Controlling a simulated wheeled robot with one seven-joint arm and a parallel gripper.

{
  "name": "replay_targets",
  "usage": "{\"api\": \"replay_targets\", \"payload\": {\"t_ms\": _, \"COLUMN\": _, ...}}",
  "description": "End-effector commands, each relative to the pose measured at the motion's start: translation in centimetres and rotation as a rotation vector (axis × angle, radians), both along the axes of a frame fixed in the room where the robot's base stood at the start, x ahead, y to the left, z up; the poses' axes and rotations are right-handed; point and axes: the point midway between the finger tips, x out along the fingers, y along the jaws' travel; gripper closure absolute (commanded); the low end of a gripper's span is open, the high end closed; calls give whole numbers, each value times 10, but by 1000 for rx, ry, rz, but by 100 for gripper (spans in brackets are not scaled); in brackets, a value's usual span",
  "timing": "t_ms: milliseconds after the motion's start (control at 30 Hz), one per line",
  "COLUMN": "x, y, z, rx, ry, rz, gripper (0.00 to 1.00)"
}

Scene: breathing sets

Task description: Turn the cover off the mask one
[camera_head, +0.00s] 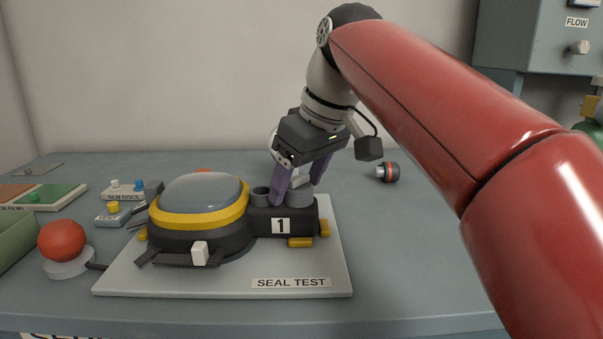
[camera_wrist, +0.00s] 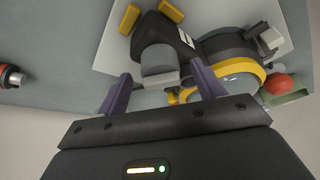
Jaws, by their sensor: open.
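The mask marked 1 (camera_head: 198,218) lies on the white seal test board (camera_head: 130,279). It has a clear grey dome, a yellow rim and a dark body. A grey round cover (camera_head: 300,198) with a pale raised bar sits at the right end of its dark housing; it also shows in the wrist view (camera_wrist: 158,58). My gripper (camera_head: 298,186) is open, its purple fingers pointing down at the cover. In the wrist view the fingers (camera_wrist: 160,74) stand on either side of the pale bar, with gaps visible. Contact cannot be told.
A dark open port (camera_head: 261,196) is left of the cover. A red bulb (camera_head: 62,240) stands left of the board. A red-and-black capped part (camera_head: 388,172) lies behind, right. Small disc parts (camera_head: 122,190) and a green tray (camera_head: 18,225) are at left.

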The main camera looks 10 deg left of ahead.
Motion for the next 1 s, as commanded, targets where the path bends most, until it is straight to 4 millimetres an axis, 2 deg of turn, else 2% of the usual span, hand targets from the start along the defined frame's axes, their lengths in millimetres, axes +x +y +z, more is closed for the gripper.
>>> {"api": "replay_targets", "payload": {"t_ms": 67, "x": 0, "y": 0, "z": 0, "rx": 0, "ry": 0, "rz": 0, "gripper": 32}}
{"api": "replay_targets", "payload": {"t_ms": 433, "x": 0, "y": 0, "z": 0, "rx": 0, "ry": 0, "rz": 0, "gripper": 78}}
{"api": "replay_targets", "payload": {"t_ms": 733, "x": 1, "y": -1, "z": 2, "rx": -2, "ry": 1, "rz": 73, "gripper": 78}}
{"api": "replay_targets", "payload": {"t_ms": 767, "x": 0, "y": 0, "z": 2, "rx": -1, "ry": 1, "rz": 85, "gripper": 56}}
{"api": "replay_targets", "payload": {"t_ms": 933, "x": 0, "y": 0, "z": 0, "rx": -1, "ry": 0, "rz": 81, "gripper": 33}}
{"api": "replay_targets", "payload": {"t_ms": 1000, "x": 0, "y": 0, "z": 0, "rx": 0, "ry": 0, "rz": 81, "gripper": 31}}
